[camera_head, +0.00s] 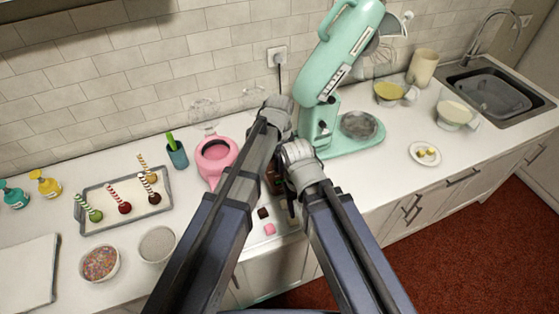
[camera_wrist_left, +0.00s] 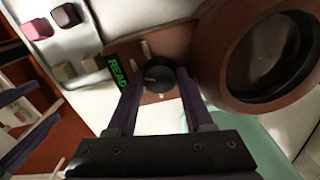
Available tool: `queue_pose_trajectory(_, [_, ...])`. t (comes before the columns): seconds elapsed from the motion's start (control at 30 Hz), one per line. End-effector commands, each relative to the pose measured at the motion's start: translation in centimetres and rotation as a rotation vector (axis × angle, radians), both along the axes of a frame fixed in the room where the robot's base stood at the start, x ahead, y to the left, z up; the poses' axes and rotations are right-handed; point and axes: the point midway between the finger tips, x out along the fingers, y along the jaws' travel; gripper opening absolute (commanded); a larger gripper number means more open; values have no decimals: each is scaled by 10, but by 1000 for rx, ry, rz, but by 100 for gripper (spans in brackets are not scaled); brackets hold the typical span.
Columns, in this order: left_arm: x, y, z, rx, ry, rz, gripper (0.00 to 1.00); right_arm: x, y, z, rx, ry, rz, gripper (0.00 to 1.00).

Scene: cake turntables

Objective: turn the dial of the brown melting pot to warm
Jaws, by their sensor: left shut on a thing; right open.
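The brown melting pot (camera_wrist_left: 208,62) fills the upper right of the left wrist view, with its round dark bowl opening (camera_wrist_left: 262,58). In the head view only a brown sliver of it (camera_head: 272,184) shows between my arms. Its black dial (camera_wrist_left: 158,79) sits on the brown front panel, beside a panel label with green letters that seem to read READY (camera_wrist_left: 119,69). My left gripper (camera_wrist_left: 158,88) has its fingers on either side of the dial and is shut on it. My right gripper (camera_head: 298,168) is lower in the head view, open; its fingertips are mostly hidden.
A pink pot (camera_head: 217,153) stands left of my arms, a mint stand mixer (camera_head: 340,60) behind at right. Small chocolate (camera_head: 263,213) and pink (camera_head: 269,229) blocks lie near the counter's front edge. A tray of cake pops (camera_head: 84,228) and bowls are at left.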

Motion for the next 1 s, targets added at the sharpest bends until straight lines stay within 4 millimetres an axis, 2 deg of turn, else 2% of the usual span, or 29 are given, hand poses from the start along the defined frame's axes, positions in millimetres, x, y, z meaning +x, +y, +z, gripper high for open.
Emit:
queue_pose_trajectory(0.37, [0,0,0,0,0,81,0,0,0,0,0,0,0,60])
queue_pose_trajectory(1.0, [0,0,0,0,0,613,0,0,0,0,0,0,0,60])
